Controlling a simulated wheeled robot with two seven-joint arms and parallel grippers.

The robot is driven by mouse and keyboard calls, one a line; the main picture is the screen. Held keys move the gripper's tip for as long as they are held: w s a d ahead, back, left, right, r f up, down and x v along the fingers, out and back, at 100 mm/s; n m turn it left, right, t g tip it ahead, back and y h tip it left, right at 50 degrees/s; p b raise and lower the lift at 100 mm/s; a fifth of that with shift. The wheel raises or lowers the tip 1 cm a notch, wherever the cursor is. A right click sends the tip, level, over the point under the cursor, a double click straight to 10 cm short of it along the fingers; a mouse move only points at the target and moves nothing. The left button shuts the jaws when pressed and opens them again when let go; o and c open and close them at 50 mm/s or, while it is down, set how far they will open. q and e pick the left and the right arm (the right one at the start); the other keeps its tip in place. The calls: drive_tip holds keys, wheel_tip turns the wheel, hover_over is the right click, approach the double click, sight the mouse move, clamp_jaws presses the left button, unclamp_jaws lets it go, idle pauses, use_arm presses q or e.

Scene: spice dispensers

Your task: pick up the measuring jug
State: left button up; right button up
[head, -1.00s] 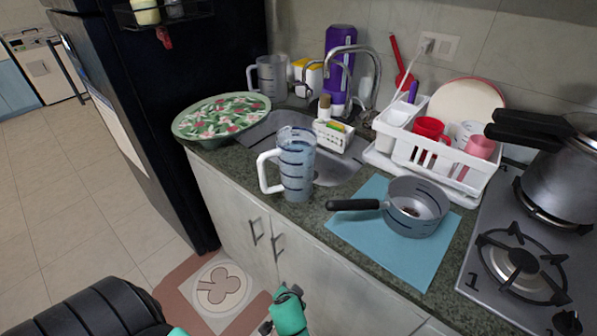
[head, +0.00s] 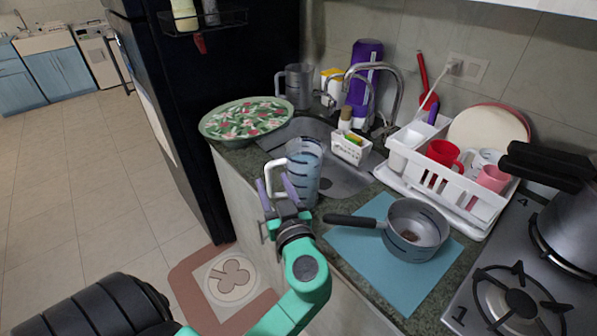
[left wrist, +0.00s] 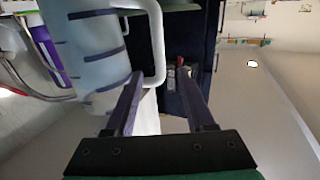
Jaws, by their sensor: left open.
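The measuring jug (head: 309,165) is a clear, bluish jug with dark marks and a white handle, upright on the counter edge by the sink. In the left wrist view the jug (left wrist: 88,45) fills the upper left, its handle towards the middle. My left gripper (head: 278,184) is open and empty at the handle side. In the left wrist view the handle appears between the tips of my left gripper (left wrist: 160,76); whether it is within their reach or just beyond, I cannot tell. Part of the handle is hidden behind the fingers in the head view. My right gripper is not in view.
A grey saucepan (head: 416,228) stands on a blue mat (head: 365,262) right of the jug. A second jug (head: 299,86) stands behind the sink (head: 340,178). A patterned tray (head: 222,136), white dish rack (head: 410,165) and stove (head: 470,290) surround them. Floor is free at left.

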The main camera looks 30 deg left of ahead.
sight(269, 171)
use_arm(q)
drive_tip(key=p+x, duration=0.2)
drive_tip(key=x, duration=0.1)
drive_tip(key=r+p+x, duration=0.1)
drive_tip(key=p+x, duration=0.1)
drive_tip(key=x, duration=0.1)
drive_tip(key=shift+w+a+f, duration=0.25)
drive_tip(key=shift+w+a, duration=0.05)
drive_tip(key=shift+a, duration=0.15)
drive_tip(key=shift+w+a+f, duration=0.25)
drive_tip(key=shift+w+a, duration=0.05)
drive_tip(key=shift+a, duration=0.15)
drive_tip(key=shift+d, duration=0.15)
clamp_jaws()
drive_tip(key=shift+r, duration=0.15)
